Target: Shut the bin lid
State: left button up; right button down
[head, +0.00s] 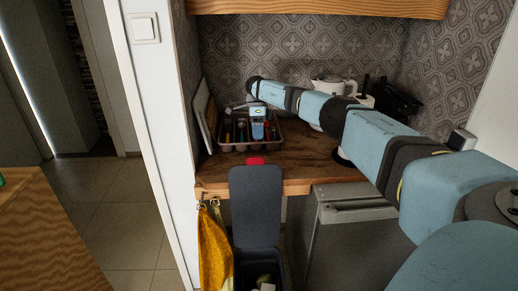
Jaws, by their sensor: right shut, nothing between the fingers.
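The dark grey bin (239,270) stands at the bottom centre, below the counter's front edge. Its lid (256,205) is open and stands upright in front of the counter edge, and some light-coloured contents show inside the bin. A small red piece (255,161) shows just above the lid's top edge; I cannot tell whether it belongs to the lid. My right arm reaches in from the right over the counter. My right gripper (258,132) points down, shut and empty, above and behind the lid, in front of the utensil tray. My left gripper is out of view.
A brown tray of utensils (225,146) sits on the wooden counter (315,160). A white teapot (330,86) and a black appliance (397,101) stand behind my arm. A yellow towel (213,250) hangs left of the bin. A grey cabinet (340,245) stands right of it.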

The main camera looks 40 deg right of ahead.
jog(key=s+a+f+p, duration=0.2)
jog(key=s+a+f, duration=0.1)
jog(key=s, duration=0.1)
jog(key=shift+s+a+f, duration=0.2)
jog(key=shift+a+f, duration=0.15)
jog(key=shift+a, duration=0.1)
dwell(0.3)
